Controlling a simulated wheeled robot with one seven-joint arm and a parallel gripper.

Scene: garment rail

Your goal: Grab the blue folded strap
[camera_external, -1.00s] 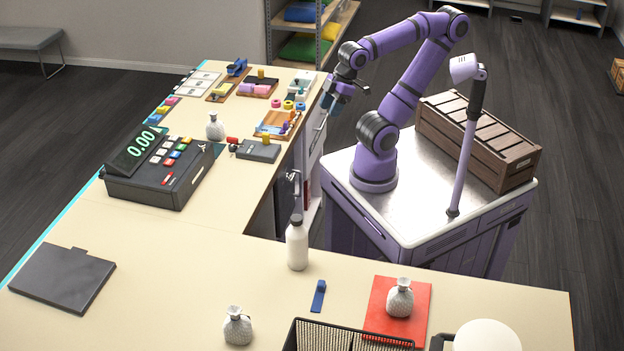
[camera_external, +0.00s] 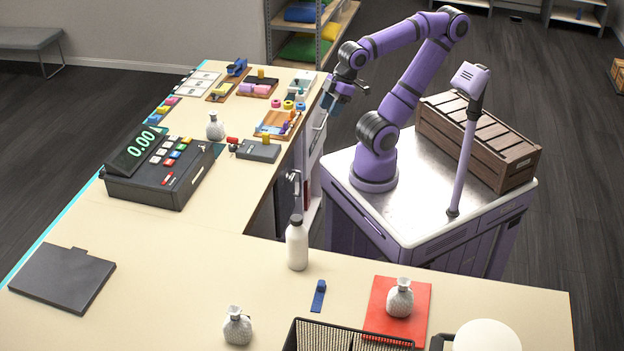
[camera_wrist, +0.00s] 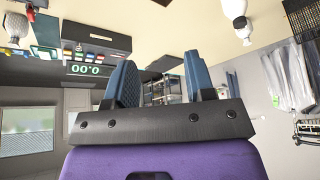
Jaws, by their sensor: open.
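The blue folded strap (camera_external: 318,296) lies on the near counter, between the white bottle and the black wire basket. My gripper (camera_external: 343,87) is raised beside the far counter section, well away from the strap. In the wrist view my gripper (camera_wrist: 165,85) shows two blue fingers spread apart with nothing between them. I cannot make out the strap in the wrist view.
A white bottle (camera_external: 297,243) stands just behind the strap. A patterned vase (camera_external: 238,326) stands at its front left. A red mat (camera_external: 415,318) bearing another vase (camera_external: 399,298) lies to its right. A cash register (camera_external: 160,165) stands at left.

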